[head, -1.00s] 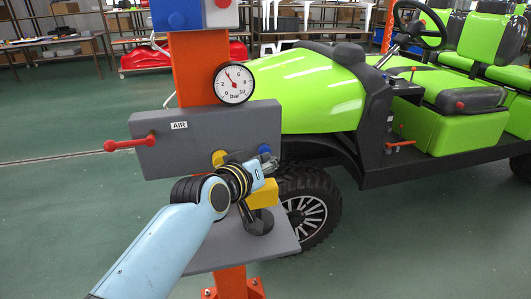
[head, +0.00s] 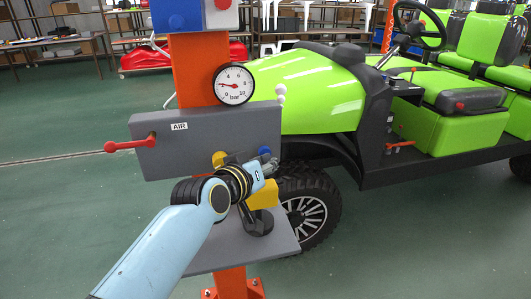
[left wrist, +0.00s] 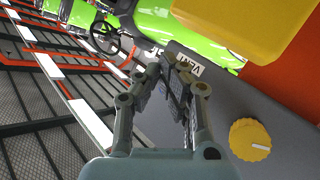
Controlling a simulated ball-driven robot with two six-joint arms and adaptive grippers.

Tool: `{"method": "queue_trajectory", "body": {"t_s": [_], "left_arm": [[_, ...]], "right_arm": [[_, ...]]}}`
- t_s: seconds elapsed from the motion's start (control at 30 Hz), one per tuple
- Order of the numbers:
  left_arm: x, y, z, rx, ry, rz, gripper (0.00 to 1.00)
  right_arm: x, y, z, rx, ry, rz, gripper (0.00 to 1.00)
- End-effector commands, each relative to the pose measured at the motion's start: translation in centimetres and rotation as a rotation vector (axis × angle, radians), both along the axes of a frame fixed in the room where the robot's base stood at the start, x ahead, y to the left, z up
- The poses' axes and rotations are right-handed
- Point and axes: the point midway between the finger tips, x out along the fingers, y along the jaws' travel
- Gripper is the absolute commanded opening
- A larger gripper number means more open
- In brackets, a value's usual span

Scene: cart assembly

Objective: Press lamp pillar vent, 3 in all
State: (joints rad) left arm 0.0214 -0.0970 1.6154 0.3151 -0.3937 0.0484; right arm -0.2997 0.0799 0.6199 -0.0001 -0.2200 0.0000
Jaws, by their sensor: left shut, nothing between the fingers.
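The grey AIR panel (head: 160,150) is on the orange lamp pillar (head: 195,75). A round blue button (head: 264,151) shows at the panel's right end, just above my left gripper (head: 271,166). The gripper is shut and empty; contact with the button cannot be told. In the left wrist view my shut fingers (left wrist: 178,92) are in front of the panel, near a white VENT label (left wrist: 190,66); the button is not clearly seen there. The gauge (head: 233,85) has its red needle pointing left, near 2. My right gripper is not in view.
A yellow knob (left wrist: 250,140) and a yellow block (head: 262,195) are close to the gripper. A red lever (head: 130,145) sticks out at the panel's left. A green cart (head: 310,90) stands behind.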

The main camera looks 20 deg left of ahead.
Motion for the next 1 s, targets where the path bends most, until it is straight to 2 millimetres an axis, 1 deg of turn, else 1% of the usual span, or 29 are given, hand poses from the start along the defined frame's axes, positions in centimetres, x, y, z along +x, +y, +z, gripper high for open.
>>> {"method": "queue_trajectory", "body": {"t_s": [0.2,0.57,0.83,1.0], "left_arm": [[-0.9,-0.6,0.1,0.000,0.001,0.000,0.00],[-1.2,-0.8,0.0,-0.001,0.001,0.000,0.00],[-3.3,-2.2,0.1,-0.002,0.002,0.001,0.00],[-4.6,-3.2,0.0,-0.005,0.003,0.000,0.00]], "right_arm": [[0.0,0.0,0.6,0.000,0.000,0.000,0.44],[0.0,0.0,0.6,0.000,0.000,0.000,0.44],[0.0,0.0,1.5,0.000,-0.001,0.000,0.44],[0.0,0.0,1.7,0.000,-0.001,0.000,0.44]]}}
